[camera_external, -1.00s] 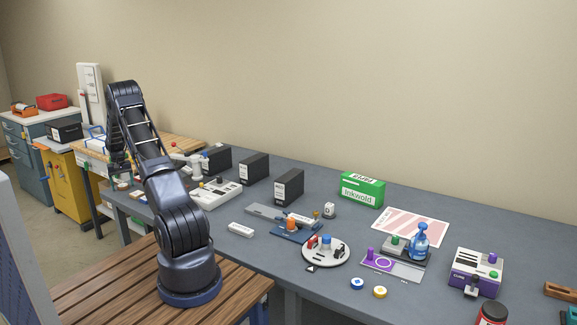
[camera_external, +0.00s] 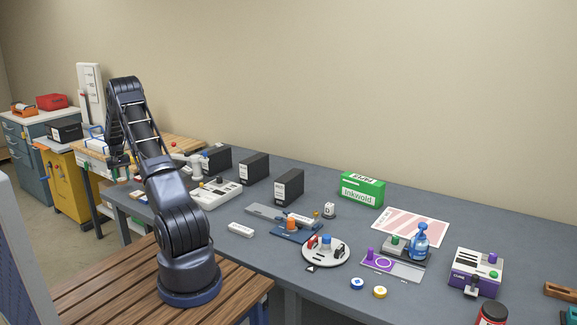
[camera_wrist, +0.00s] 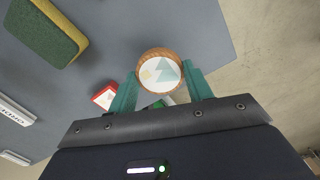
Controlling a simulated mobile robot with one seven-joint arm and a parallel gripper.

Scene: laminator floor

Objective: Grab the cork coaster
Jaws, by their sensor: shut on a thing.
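The cork coaster (camera_wrist: 160,70) is a round disc with a brown cork rim and a pale face printed with teal and yellow shapes. In the wrist view it sits between the two teal fingers of my gripper (camera_wrist: 162,84), which are shut on its sides. In the external view my gripper (camera_external: 119,160) is at the left end of the grey table, small and dark. I cannot make out the coaster there.
The wrist view shows a yellow-and-green sponge-like block (camera_wrist: 48,32), a red-and-white item (camera_wrist: 104,97) near the left finger, and a white labelled bar (camera_wrist: 14,110). The grey table (camera_external: 330,300) holds black boxes and a green box (camera_external: 362,189) to the right.

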